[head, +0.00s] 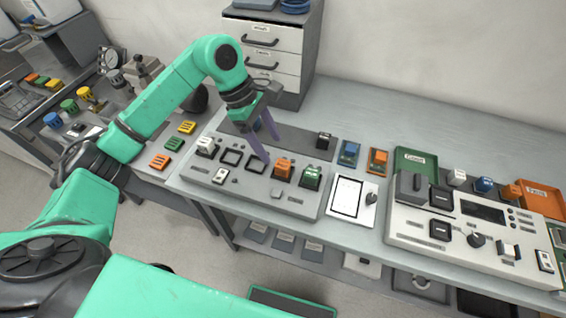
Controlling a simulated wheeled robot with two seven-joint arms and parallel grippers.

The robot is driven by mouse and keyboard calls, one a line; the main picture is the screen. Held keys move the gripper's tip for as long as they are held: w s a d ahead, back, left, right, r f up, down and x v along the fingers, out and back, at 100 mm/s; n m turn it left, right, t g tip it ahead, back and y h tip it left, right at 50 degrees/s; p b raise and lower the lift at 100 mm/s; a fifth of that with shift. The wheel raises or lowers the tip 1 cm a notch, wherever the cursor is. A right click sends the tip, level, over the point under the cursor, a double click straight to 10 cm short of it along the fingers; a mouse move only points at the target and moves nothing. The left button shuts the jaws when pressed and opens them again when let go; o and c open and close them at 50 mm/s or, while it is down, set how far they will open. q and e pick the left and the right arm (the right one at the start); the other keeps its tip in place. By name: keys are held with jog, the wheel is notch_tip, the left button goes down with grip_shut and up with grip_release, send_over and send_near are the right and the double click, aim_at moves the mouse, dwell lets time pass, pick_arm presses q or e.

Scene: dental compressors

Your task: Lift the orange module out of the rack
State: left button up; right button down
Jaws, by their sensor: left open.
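The orange module (283,169) sits upright in the grey rack (232,181) on the bench, between an empty square slot on its left and a green module (311,178) on its right. My left gripper (271,150) is open above the rack, its two purple fingers pointing down. The nearer fingertip is just left of and behind the orange module. I cannot tell whether it touches. Nothing shows between the fingers. My right gripper is out of view.
A white panel (347,197) and a larger control console (420,228) lie to the right. Drawers (268,51) stand behind. The bench's back right is clear.

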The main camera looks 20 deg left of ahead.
aim_at(283, 164)
pick_arm(q)
jog(key=p+x, duration=0.1)
jog(key=x, duration=0.1)
jog(key=p+x, duration=0.1)
jog(key=x, duration=0.1)
jog(key=p+x, duration=0.1)
jog(key=x, duration=0.1)
jog(key=shift+d, duration=0.35)
jog(key=shift+f, duration=0.2)
jog(key=shift+w, duration=0.15)
grip_shut()
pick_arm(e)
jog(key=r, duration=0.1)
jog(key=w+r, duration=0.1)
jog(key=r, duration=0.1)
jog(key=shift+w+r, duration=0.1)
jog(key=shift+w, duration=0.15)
